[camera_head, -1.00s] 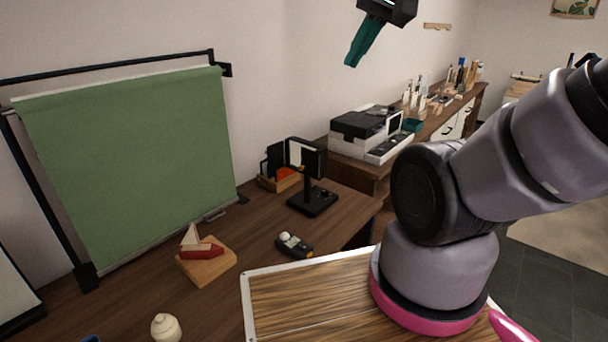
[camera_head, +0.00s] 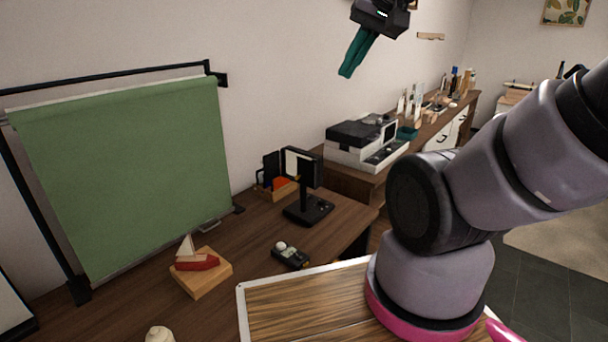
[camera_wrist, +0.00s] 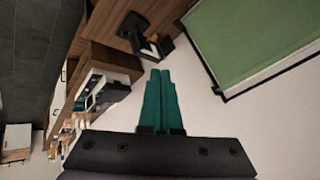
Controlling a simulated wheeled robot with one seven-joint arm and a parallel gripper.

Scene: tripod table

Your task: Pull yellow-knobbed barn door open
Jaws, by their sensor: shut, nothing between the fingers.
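My gripper (camera_head: 357,53) is at the top of the head view, up in front of the pale wall. Its two teal fingers point downward and lie together, with nothing between them. The wrist view also shows the fingers (camera_wrist: 158,100) side by side and touching nothing. I cannot make out a barn door or a yellow knob in either view.
A wooden desk (camera_head: 118,318) carries a toy boat on a block (camera_head: 201,272), a black stand (camera_head: 307,190) and a small dark device (camera_head: 290,256). A green screen (camera_head: 125,175) stands behind. A printer-like machine (camera_head: 362,142) sits on the sideboard. The air around my gripper is clear.

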